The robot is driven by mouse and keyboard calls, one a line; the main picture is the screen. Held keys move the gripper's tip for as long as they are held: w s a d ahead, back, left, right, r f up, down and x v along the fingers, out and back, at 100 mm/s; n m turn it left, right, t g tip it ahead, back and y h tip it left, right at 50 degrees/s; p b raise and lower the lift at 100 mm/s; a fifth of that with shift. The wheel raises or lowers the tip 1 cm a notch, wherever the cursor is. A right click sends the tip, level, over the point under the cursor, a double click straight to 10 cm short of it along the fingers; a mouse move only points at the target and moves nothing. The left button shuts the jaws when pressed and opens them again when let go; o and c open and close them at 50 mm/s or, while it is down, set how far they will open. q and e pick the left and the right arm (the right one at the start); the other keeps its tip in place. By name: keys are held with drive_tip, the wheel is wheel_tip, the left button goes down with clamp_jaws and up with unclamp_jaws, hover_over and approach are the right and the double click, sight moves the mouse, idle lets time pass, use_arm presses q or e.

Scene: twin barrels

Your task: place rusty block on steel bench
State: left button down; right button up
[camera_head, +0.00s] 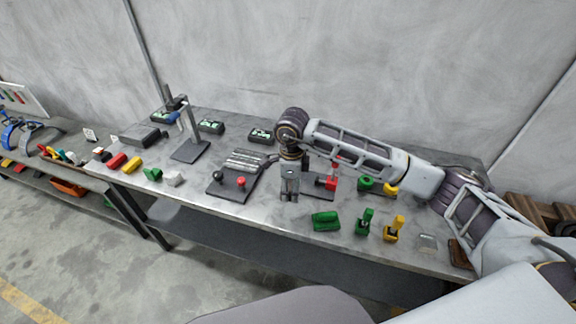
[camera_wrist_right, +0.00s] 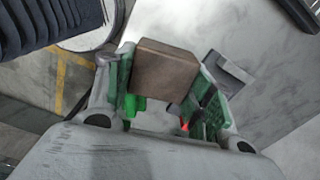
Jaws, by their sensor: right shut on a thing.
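A rusty brown block (camera_wrist_right: 163,68) sits between the green-padded fingers of my right gripper (camera_head: 290,190) in the right wrist view. The gripper is shut on it. In the head view the gripper points down over the middle of the steel bench (camera_head: 215,205); the block cannot be made out there. I cannot tell whether the block touches the bench top. My left gripper is not in view.
Green parts (camera_head: 326,221), a yellow part (camera_head: 394,229) and a clear block (camera_head: 427,242) stand front right. A stand (camera_head: 190,150) rises farther left. My right arm covers the back right.

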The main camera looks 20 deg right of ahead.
drive_tip(key=shift+s+d+r+m, duration=0.1)
drive_tip(key=shift+s+d+m, duration=0.2)
drive_tip(key=shift+m, duration=0.1)
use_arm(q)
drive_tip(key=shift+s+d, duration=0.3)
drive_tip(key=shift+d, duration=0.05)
use_arm(e)
drive_tip(key=shift+m, duration=0.3)
drive_tip(key=shift+m, duration=0.5)
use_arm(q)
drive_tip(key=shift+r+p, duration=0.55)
use_arm(e)
hover_over(293, 214)
drive_tip(key=shift+f, duration=3.15)
drive_tip(key=shift+f, duration=0.1)
drive_tip(key=shift+f+p, duration=0.3)
drive_tip(key=shift+f, duration=1.45)
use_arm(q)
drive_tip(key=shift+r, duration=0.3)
